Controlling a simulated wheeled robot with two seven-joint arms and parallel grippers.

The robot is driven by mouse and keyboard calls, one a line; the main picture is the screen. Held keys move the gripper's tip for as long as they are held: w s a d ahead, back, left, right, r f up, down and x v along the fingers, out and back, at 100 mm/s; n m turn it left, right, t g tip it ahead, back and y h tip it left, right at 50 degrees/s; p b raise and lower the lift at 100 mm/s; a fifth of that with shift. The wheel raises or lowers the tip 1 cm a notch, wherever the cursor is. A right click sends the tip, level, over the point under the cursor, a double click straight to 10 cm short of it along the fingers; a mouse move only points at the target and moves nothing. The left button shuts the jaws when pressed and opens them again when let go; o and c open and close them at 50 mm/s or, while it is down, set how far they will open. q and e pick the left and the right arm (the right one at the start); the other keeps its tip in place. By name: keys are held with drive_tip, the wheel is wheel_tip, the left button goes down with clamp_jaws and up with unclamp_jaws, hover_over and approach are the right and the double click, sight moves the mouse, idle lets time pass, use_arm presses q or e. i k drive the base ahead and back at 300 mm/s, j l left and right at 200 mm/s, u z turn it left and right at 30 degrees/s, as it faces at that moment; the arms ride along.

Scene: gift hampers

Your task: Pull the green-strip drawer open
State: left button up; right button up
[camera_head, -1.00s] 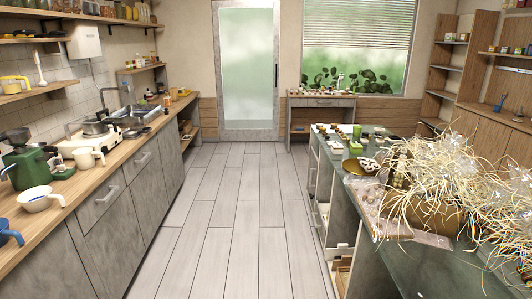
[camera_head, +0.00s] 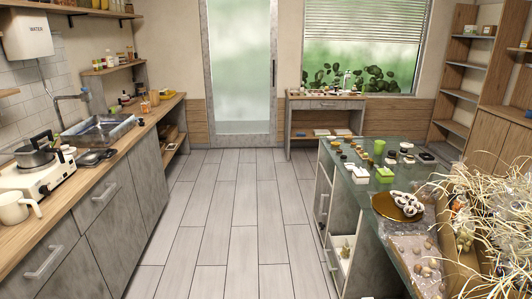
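No drawer with a clearly visible green strip can be made out. The small far table (camera_head: 326,104) under the window has a shallow closed drawer front. The left counter has closed grey fronts with bar handles, such as the drawer front (camera_head: 98,190). Neither of my grippers is in view.
The grey plank floor (camera_head: 235,220) between counter and island is clear up to the glass door (camera_head: 240,70). A stove (camera_head: 35,175) stands on the left counter.

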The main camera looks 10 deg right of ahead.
sight(336, 264)
drive_tip(key=i+j+z, duration=0.1)
drive_tip(key=i+z, duration=0.25)
drive_tip(key=i, duration=0.2)
drive_tip(key=i+j+z, duration=0.3)
drive_tip(key=i, duration=0.25)
drive_tip(key=i+j+z, duration=0.35)
drive_tip(key=i, duration=0.15)
